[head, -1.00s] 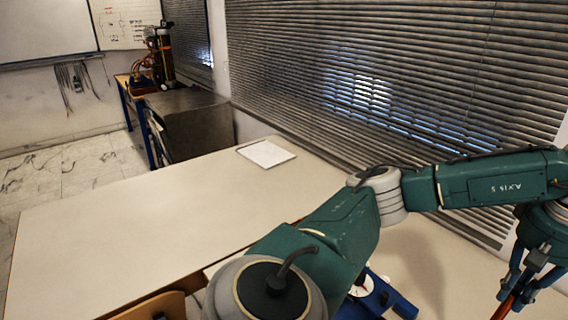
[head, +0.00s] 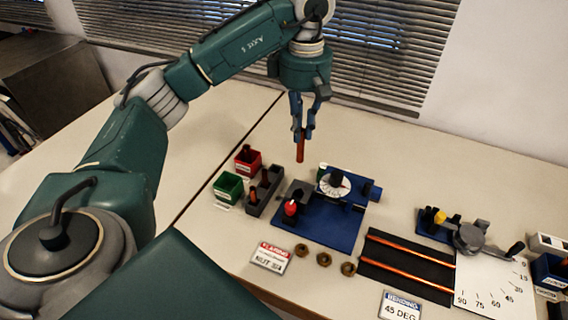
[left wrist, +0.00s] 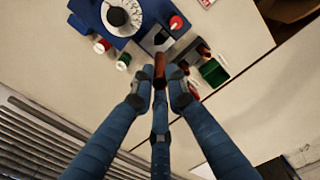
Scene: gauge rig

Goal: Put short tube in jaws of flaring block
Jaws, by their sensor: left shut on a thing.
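My left gripper (head: 302,127) is shut on the short copper tube (head: 300,154), which hangs roughly upright above the table, behind the flaring station. In the left wrist view the tube (left wrist: 160,68) sticks out between the fingertips (left wrist: 160,84). The flaring block (head: 298,191) is a dark grey piece with a red knob (head: 290,208) on a blue base (head: 328,232). It also shows in the left wrist view (left wrist: 155,40), apart from the tube. Its jaw gap cannot be made out. My right gripper is not in view.
A white dial (head: 334,184) stands on the blue base. Red (head: 248,160) and green (head: 228,187) bins and a dark holder (head: 263,192) stand left of it. Brass nuts (head: 323,259) lie in front. Long copper tubes (head: 405,265) lie on a black mat at right.

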